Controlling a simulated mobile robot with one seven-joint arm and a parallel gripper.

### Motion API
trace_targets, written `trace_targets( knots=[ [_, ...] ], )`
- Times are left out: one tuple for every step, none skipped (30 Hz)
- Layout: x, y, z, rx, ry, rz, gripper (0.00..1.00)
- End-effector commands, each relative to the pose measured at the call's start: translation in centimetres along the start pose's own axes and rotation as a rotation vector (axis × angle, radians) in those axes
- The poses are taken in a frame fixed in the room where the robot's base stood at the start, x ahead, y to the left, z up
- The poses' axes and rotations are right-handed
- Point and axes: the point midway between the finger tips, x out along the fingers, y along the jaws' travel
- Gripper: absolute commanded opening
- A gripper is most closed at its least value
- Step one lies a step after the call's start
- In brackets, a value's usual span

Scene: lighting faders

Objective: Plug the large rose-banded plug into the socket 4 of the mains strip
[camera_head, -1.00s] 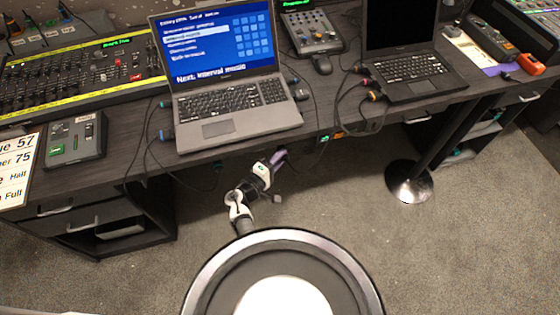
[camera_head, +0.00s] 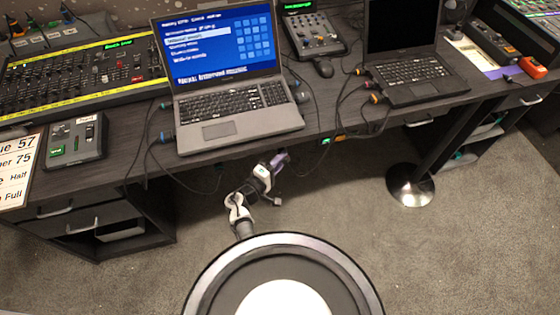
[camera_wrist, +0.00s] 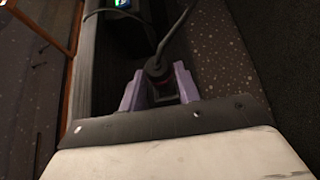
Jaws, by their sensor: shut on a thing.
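My gripper (camera_wrist: 159,86) has purple fingers, which are shut on a dark plug (camera_wrist: 157,68) with a cable rising from its top. A faint reddish band shows low on the plug between the fingers; its lower end is hidden. In the head view my gripper (camera_head: 279,158) is small, below the front edge of the desk and under the grey laptop; the plug is too small to make out there. I cannot identify the mains strip or its socket 4 with certainty in either view.
The desk (camera_head: 240,152) carries a grey laptop (camera_head: 225,100), a fader console (camera_head: 85,80), a small control box (camera_head: 75,138) and a black laptop (camera_head: 410,70). Cables hang over its front edge. A round metal stand base (camera_head: 411,184) is on the carpet at right. Carpet in front is open.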

Motion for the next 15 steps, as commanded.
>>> trace_targets(
  knots=[
    [0.01, 0.02, 0.0, 0.0, 0.0, 0.0, 0.08],
    [0.01, 0.02, 0.0, 0.0, 0.0, 0.0, 0.08],
    [0.01, 0.02, -0.01, 0.0, 0.0, 0.0, 0.08],
    [0.01, 0.01, -0.01, 0.0, 0.0, 0.0, 0.08],
    [0.02, 0.0, -0.02, 0.0, 0.0, 0.0, 0.08],
    [0.04, 0.0, -0.05, 0.0, 0.0, 0.0, 0.08],
    [0.05, -0.02, -0.07, 0.0, 0.0, 0.0, 0.08],
    [0.07, -0.03, -0.1, 0.0, 0.0, 0.001, 0.08],
    [0.11, -0.05, -0.16, 0.0, 0.0, 0.001, 0.08],
    [0.14, -0.05, -0.2, 0.0, 0.0, 0.001, 0.08],
    [0.17, -0.06, -0.25, 0.0, 0.0, 0.001, 0.08],
    [0.22, -0.08, -0.31, 0.0, 0.0, 0.001, 0.08],
    [0.25, -0.09, -0.36, 0.0, 0.0, 0.001, 0.08],
    [0.28, -0.09, -0.41, 0.0, 0.0, 0.0, 0.08],
    [0.33, -0.1, -0.47, 0.0, 0.0, 0.0, 0.08]
  ],
)
